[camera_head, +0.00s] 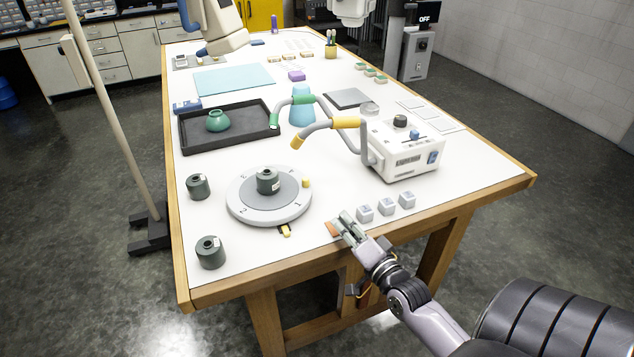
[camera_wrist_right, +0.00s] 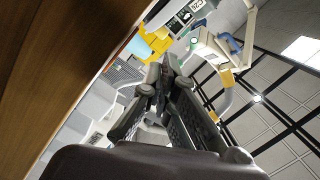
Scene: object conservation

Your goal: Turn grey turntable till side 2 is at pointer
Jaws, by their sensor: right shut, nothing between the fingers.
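The grey turntable (camera_head: 234,205) stands on the near part of the table, with a darker inner disc and a dark green spool-like weight (camera_head: 268,182) on its middle. Small numerals mark its rim; a 1 seems to be at front right and a 2 at front left. A yellow knob (camera_head: 306,183) sits at its right edge. The yellow pointer (camera_head: 286,230) lies at its front, between those two numerals. My right gripper (camera_head: 343,219) is shut and empty, right of the pointer near the table's front edge, apart from the turntable. Its fingers also show in the right wrist view (camera_wrist_right: 159,84). My left gripper is not in view.
Two dark green weights (camera_head: 198,187) (camera_head: 210,252) stand left of the turntable. Several grey cubes (camera_head: 385,207) lie right of my gripper. A white device (camera_head: 408,160) with bent tubes reaches over the table behind. A black tray (camera_head: 190,143) holds a green pot (camera_head: 218,121).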

